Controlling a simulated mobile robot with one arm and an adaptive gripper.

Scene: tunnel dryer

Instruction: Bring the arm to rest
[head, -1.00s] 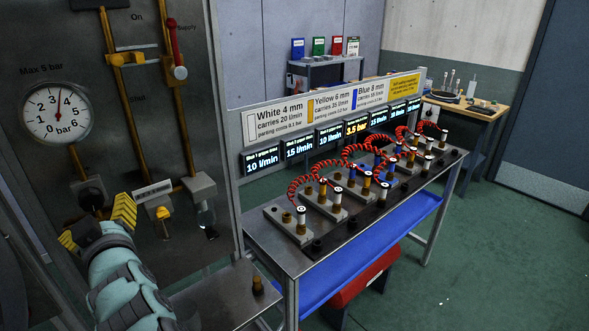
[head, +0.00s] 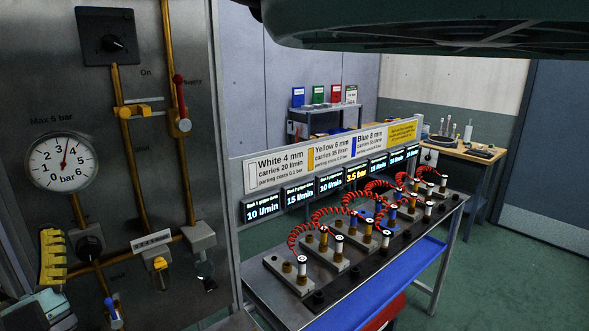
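My gripper (head: 52,257) is at the lower left edge of the head view, in front of the grey metal panel. One yellow ribbed finger shows, pointing up, and nothing is seen held in it. The other finger cannot be made out, so its opening is unclear. Part of my teal arm (head: 42,312) shows in the bottom left corner. A large dark teal part (head: 430,30), which looks like a link of my arm close to the camera, spans the top right.
The panel carries a pressure gauge (head: 63,162), a red-handled valve (head: 180,100) and brass pipes. Right of it stands a bench (head: 345,290) with several fittings and red coiled hoses. A wooden table (head: 465,150) is at the back. Green floor at right is clear.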

